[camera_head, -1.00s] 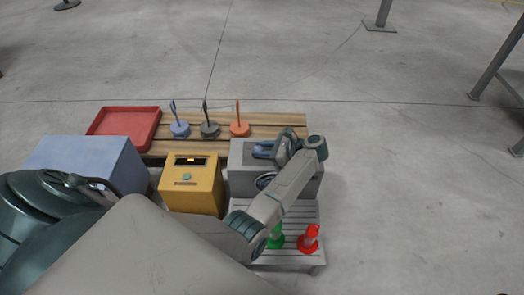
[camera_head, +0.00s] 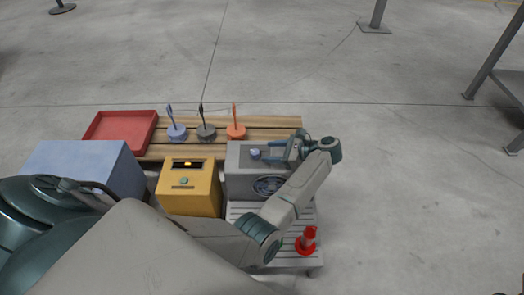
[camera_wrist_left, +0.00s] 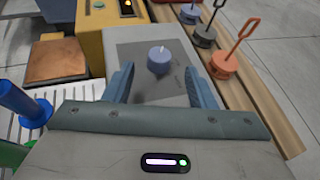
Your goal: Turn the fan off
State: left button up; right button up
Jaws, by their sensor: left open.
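The fan is a grey box (camera_head: 240,181) with a round dark grille (camera_head: 268,186) on its front, standing on slats right of the yellow box. A blue knob (camera_head: 254,154) sits on its top plate. The knob shows in the left wrist view (camera_wrist_left: 159,60) with a pale mark on its top. My left gripper (camera_head: 279,150) is open over the top of the fan, just right of the knob. In the left wrist view its two blue fingers (camera_wrist_left: 160,84) point toward the knob, one on each side, with nothing held. My right gripper is not in view.
A yellow box (camera_head: 190,201) with a small display stands left of the fan, next to a blue box (camera_head: 82,163). A red tray (camera_head: 120,129) and several hooked weights (camera_head: 206,131) lie on planks behind. A red cone (camera_head: 307,240) stands in front.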

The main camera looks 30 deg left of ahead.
pick_arm(q)
jog(key=v, duration=0.5)
jog(key=shift+w+d+r, duration=0.1)
jog(key=shift+d+r, duration=0.05)
jog(key=shift+d, duration=0.15)
